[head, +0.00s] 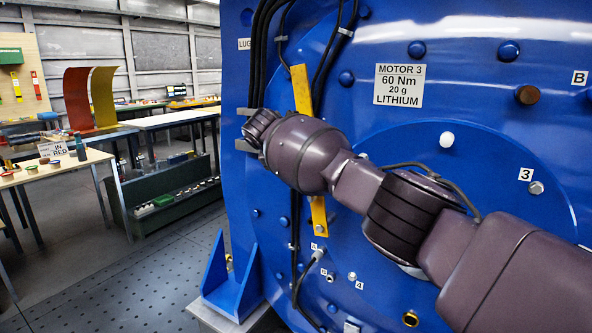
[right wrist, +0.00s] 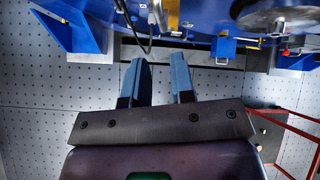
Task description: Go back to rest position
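My right arm reaches in from the right in the head view and crosses in front of the large blue motor housing (head: 400,130). My left arm and gripper are not in view.
A yellow strap (head: 319,215) and black cables run down the housing behind my arm. A blue foot bracket (head: 229,280) juts out at its lower left. Open floor (head: 150,265) lies between.

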